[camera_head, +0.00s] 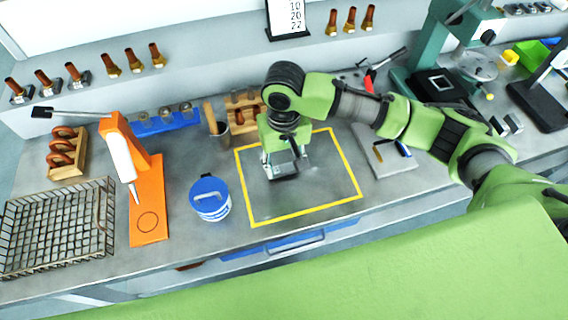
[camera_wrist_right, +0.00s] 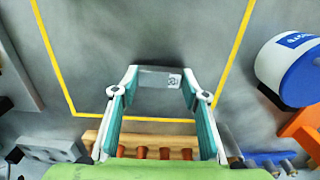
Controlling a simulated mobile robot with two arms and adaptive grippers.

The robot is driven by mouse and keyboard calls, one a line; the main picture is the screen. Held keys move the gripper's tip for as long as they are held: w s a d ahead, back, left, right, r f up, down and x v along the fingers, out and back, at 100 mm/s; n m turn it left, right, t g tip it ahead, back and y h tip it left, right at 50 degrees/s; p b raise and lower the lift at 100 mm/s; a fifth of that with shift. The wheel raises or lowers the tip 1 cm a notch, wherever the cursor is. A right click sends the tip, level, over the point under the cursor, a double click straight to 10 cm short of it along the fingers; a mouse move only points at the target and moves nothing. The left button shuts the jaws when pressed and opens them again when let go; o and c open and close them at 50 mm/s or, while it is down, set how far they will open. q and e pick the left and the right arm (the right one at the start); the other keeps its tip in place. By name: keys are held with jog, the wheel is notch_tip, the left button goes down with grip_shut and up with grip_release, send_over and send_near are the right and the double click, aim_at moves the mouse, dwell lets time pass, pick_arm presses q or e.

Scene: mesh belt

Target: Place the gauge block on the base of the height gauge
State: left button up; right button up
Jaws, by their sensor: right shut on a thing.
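The gauge block (camera_wrist_right: 158,78), a grey metal block with a small printed mark, sits between the fingertips of my right gripper (camera_wrist_right: 160,92) in the right wrist view. In the head view my right gripper (camera_head: 286,164) points down over the yellow-outlined area of the bench, shut on the block, which is mostly hidden there. Whether the block touches the bench I cannot tell. My left gripper is not in view.
The yellow outline (camera_head: 357,180) surrounds otherwise clear bench. A blue-lidded tin (camera_head: 210,199), an orange press (camera_head: 148,205) and a wire basket (camera_head: 55,228) stand left. A grey plate (camera_head: 385,155) and a green instrument (camera_head: 425,60) lie between the outline and the height gauge.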

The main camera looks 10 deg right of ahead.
jog(key=shift+f, duration=0.55)
jog(key=o, duration=1.3)
jog(key=shift+f, duration=0.15)
